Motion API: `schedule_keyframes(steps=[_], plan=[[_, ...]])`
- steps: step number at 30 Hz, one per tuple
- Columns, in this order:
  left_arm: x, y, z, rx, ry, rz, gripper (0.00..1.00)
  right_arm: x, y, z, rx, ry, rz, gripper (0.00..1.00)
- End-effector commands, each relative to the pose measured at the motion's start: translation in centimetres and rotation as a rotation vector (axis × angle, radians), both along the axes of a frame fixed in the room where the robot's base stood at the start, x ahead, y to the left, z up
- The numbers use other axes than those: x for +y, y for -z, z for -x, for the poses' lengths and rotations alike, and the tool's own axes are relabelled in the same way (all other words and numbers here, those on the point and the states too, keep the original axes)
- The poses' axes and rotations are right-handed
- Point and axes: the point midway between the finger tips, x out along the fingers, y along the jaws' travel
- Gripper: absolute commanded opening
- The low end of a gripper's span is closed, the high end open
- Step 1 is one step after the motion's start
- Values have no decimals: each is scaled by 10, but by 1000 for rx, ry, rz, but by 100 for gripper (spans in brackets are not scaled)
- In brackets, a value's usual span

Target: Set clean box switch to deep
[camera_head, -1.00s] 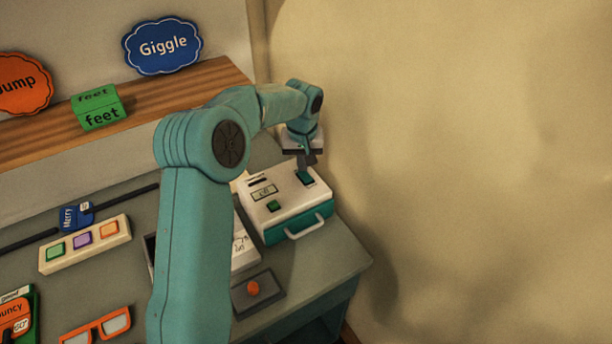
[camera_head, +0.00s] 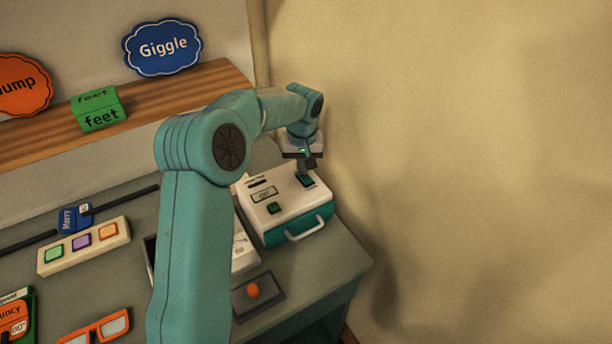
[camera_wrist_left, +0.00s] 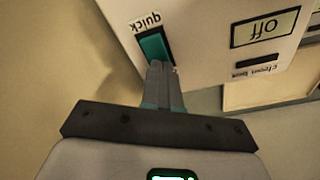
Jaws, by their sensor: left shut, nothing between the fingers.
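The clean box (camera_head: 263,221) is a white-topped, teal-sided case at the right end of the table. Its teal rocker switch (camera_head: 307,181) is on the top near the right side. The wrist view shows the switch (camera_wrist_left: 154,46) with "quick" printed at one end; the other end is hidden behind my fingers. The box's display (camera_wrist_left: 264,29) reads "off". My left gripper (camera_head: 308,165) is shut and empty, pointing down just above the switch; in the wrist view its fingertips (camera_wrist_left: 160,68) overlap the switch's near end. I cannot tell whether they touch. My right gripper is not in view.
A handle (camera_head: 305,229) juts from the box's front. A grey panel with an orange button (camera_head: 253,291) lies in front. A three-button panel (camera_head: 84,246) and orange glasses (camera_head: 95,328) lie to the left. A wall stands close on the right.

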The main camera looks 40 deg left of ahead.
Motion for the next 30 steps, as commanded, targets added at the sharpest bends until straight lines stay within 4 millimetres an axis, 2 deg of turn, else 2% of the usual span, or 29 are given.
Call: schedule_keyframes(steps=[3,19,30], plan=[[0,-15,-1,-3,0,-1,0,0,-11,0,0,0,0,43],[1,-63,-1,-6,0,-3,0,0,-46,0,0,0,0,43],[1,-66,-1,-5,0,-2,0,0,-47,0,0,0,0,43]])
